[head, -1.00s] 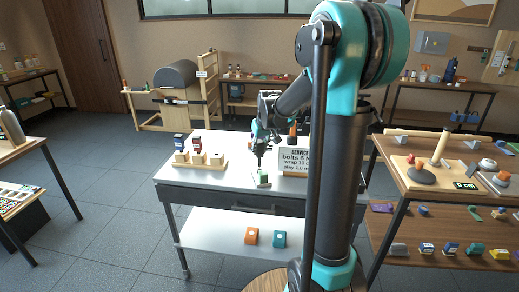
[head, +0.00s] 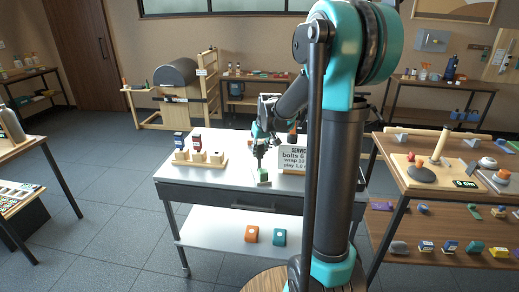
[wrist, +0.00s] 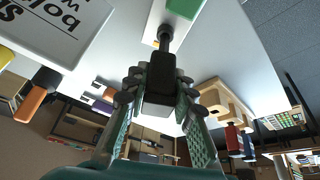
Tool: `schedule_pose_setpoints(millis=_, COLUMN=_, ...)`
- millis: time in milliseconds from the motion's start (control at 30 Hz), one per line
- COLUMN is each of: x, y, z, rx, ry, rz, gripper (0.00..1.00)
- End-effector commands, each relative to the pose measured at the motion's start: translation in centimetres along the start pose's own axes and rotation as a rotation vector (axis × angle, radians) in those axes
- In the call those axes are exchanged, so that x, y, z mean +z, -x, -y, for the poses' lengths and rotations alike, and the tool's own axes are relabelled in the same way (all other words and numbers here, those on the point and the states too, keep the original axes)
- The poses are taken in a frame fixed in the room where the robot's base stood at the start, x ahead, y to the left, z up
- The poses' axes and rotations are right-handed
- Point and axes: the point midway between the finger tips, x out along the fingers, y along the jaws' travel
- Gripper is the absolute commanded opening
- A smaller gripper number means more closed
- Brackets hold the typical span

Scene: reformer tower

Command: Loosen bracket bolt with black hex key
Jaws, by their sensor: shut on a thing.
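My gripper (wrist: 160,92) is shut on a black block-like handle, which I take to be the black hex key (wrist: 161,78). A dark round piece and shaft extend from it towards a green bracket (wrist: 184,7) on a pale base. In the head view my gripper (head: 260,150) is small, just above the green bracket (head: 263,174) at the table's front edge. The bolt is hidden, and I cannot tell whether the key's tip is seated in it.
A white sign (head: 293,158) stands right of the bracket, with an orange-handled tool (wrist: 38,97) near it. A wooden rack (head: 205,162) with blue and red items sits left. The white tabletop (head: 230,174) is clear between rack and bracket. A wooden bench (head: 440,184) stands to the right.

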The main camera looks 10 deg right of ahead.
Motion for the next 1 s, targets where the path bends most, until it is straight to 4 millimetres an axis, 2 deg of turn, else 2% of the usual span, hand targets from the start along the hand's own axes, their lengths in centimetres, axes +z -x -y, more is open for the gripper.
schedule_pose_setpoints(millis=700, x=0.25, y=-0.54, z=-0.03, rx=-0.005, ry=0.011, rz=0.0, gripper=0.0)
schedule_pose_setpoints(millis=1000, x=0.19, y=-0.57, z=-0.18, rx=-0.113, ry=0.266, rz=0.0, gripper=0.0)
